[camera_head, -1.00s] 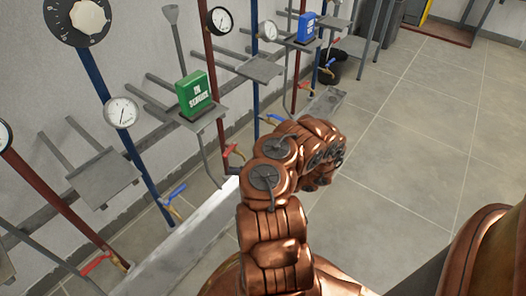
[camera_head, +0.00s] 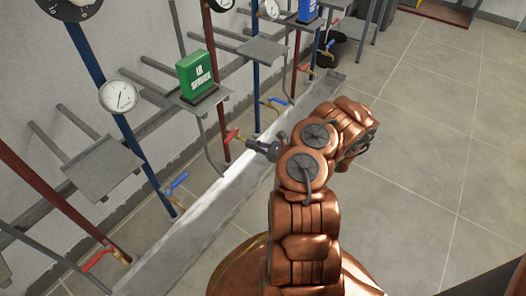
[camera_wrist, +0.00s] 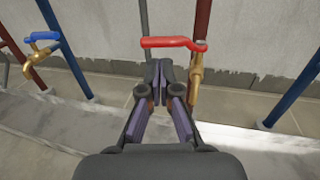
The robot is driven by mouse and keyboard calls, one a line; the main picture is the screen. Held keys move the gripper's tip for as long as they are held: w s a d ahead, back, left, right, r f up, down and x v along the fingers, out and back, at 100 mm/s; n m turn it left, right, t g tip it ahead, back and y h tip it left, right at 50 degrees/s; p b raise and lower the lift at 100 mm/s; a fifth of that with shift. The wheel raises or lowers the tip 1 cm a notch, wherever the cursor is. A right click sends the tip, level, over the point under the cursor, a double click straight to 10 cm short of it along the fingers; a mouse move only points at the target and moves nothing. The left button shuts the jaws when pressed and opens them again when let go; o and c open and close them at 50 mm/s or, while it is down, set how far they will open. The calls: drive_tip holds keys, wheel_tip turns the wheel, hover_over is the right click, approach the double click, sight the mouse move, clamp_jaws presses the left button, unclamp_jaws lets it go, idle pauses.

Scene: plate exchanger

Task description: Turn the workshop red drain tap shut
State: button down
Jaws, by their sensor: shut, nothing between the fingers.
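A red-handled tap (camera_head: 232,136) sits low on a red pipe under the green sign. In the wrist view its red lever (camera_wrist: 172,42) lies level across the pipe, pointing left from its brass body (camera_wrist: 196,78). My gripper (camera_head: 258,146) is beside this tap at the right in the head view. In the wrist view my gripper (camera_wrist: 160,72) is shut and empty, its fingertips just under the lever and left of the brass body. I cannot tell whether they touch. Other red taps show at the lower left (camera_head: 97,260) and farther back (camera_head: 304,68).
Blue-handled taps (camera_head: 176,183) (camera_wrist: 42,37) stand on neighbouring blue pipes. A pale metal trough (camera_head: 190,240) runs along the floor below the taps. Grey shelves, including one under the green sign (camera_head: 196,75), jut from the wall. The tiled floor at the right is clear.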

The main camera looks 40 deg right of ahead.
sight(232, 138)
drive_tip(key=shift+b+x, duration=1.15)
drive_tip(key=shift+x, duration=1.7)
drive_tip(key=shift+r, duration=0.1)
